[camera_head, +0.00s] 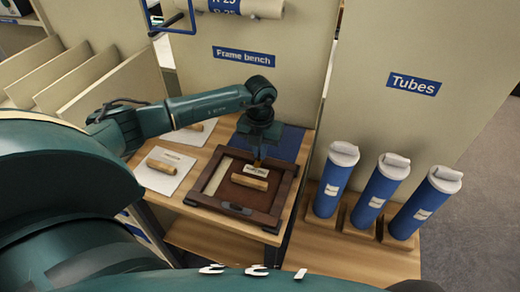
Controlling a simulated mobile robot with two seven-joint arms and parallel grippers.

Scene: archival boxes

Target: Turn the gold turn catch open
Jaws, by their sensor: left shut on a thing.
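A dark brown wooden frame (280,208) lies flat on the wooden bench below the "Frame bench" sign. My left gripper (257,162) points down at the frame's far side. It is shut on a small gold piece there, which looks like the gold turn catch; the fingers hide most of it, so its angle cannot be told. Inside the frame are a wooden block (249,182) and a pale label (255,170) close to the fingertips. My right gripper is not in view.
A blue mat (285,146) lies behind the frame. White sheets with wooden blocks (161,166) lie on the bench left of it. Several blue tubes with white caps (379,190) stand in a wooden rack at the right. Upright panels (75,75) stand at the left.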

